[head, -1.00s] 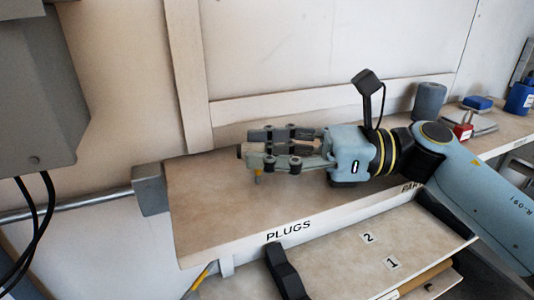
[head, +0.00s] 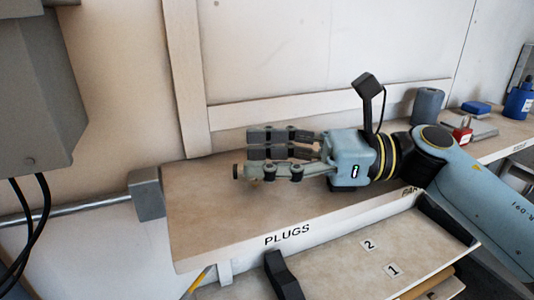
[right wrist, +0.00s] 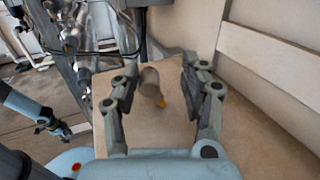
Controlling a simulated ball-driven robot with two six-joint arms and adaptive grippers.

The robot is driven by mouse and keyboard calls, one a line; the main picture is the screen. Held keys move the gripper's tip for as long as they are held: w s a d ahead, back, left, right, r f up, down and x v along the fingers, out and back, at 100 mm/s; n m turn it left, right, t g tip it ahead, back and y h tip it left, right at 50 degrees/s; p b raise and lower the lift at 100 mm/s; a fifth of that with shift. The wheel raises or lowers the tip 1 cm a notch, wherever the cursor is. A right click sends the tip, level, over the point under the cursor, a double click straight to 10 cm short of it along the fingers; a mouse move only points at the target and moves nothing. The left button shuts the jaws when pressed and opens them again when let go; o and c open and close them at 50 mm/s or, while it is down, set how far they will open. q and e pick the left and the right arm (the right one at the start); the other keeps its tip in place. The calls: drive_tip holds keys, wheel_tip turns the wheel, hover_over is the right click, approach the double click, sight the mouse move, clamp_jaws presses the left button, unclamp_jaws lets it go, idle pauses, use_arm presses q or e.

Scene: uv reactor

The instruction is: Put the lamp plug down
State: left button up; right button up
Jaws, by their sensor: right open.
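The lamp plug (right wrist: 150,82) is a small grey-brown cylinder with an orange tip. In the right wrist view it is between the spread fingers of my right gripper (right wrist: 160,82), apart from both, over the tan shelf top. My right gripper (head: 262,154) is open, low over the left part of the PLUGS shelf (head: 210,225). In the head view its fingers mostly hide the plug. What looks like my left gripper (right wrist: 57,127) is small at the left of the right wrist view; its jaws are too small to read.
A grey box (head: 147,193) on a pipe adjoins the shelf's left end. A tray marked 1 and 2 (head: 345,262) is below the front edge. A grey cylinder (head: 427,106), a red padlock (head: 463,130) and a blue bottle (head: 519,101) are at the right. Bare shelf lies in front of the gripper.

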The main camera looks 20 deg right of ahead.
use_arm(q)
drive_tip(key=shift+s+f, duration=0.2)
use_arm(e)
drive_tip(key=shift+s+f, duration=0.1)
drive_tip(key=shift+f, duration=0.75)
use_arm(q)
drive_tip(key=shift+r, duration=0.1)
use_arm(e)
drive_tip(key=shift+r+p, duration=0.35)
drive_tip(key=shift+p, duration=0.05)
drive_tip(key=shift+r+p, duration=0.5)
drive_tip(key=shift+s+d+f, duration=0.15)
drive_tip(key=shift+d+f, duration=0.2)
drive_tip(key=shift+d, duration=0.35)
drive_tip(key=v, duration=0.6)
drive_tip(key=r+p+v, duration=0.1)
drive_tip(key=v, duration=0.2)
drive_tip(key=shift+s+d, duration=0.1)
drive_tip(key=shift+d, duration=0.2)
drive_tip(key=shift+s+d, duration=0.15)
drive_tip(key=shift+d, duration=0.25)
use_arm(q)
drive_tip(key=shift+s+d+r, duration=0.3)
drive_tip(key=shift+d+r, duration=0.15)
drive_tip(key=shift+r, duration=0.1)
drive_tip(key=shift+s+d+r, duration=0.3)
drive_tip(key=shift+d+r, duration=0.1)
drive_tip(key=shift+r, duration=0.1)
